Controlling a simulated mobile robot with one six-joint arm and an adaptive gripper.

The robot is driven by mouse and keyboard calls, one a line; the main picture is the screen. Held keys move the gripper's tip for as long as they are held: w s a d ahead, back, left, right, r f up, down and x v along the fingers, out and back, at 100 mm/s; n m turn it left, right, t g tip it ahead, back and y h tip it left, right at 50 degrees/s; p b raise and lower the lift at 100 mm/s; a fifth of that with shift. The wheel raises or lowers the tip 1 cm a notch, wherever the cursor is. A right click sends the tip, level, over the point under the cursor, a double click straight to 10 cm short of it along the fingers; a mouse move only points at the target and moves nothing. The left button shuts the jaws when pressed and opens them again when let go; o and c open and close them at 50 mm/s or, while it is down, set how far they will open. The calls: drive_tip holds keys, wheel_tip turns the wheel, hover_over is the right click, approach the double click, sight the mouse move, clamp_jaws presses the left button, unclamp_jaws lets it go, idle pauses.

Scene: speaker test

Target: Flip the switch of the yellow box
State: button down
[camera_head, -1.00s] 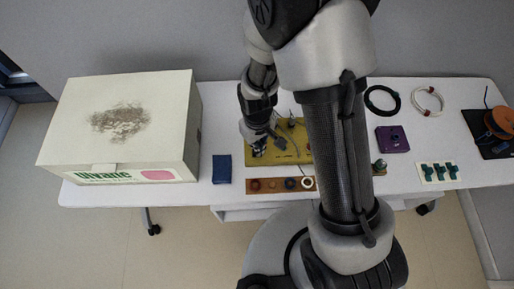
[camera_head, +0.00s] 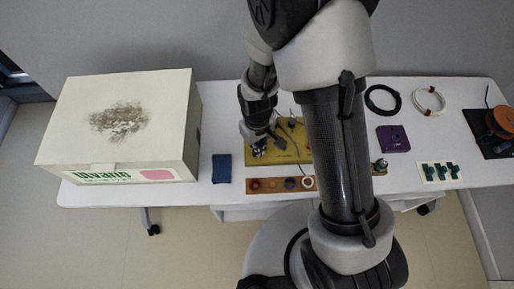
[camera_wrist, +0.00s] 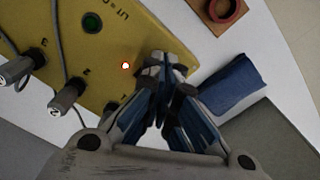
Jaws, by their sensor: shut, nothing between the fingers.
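The yellow box (camera_head: 290,155) lies on the white table behind my arm, which hides part of it. The gripper also shows in the head view (camera_head: 259,151), at the box's left end.
A dark blue block (camera_head: 222,168) and a brown strip with rings (camera_head: 268,186) lie close to the box. A large white carton (camera_head: 125,125) stands left. A purple box (camera_head: 392,139), two cable rings and an orange spool (camera_head: 503,121) are at the right.

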drive_tip(key=shift+f+b, duration=0.55)
drive_tip(key=shift+f, duration=0.2)
drive_tip(key=shift+r, duration=0.1)
drive_tip(key=shift+r+p, duration=2.75)
drive_tip(key=shift+r, duration=0.7)
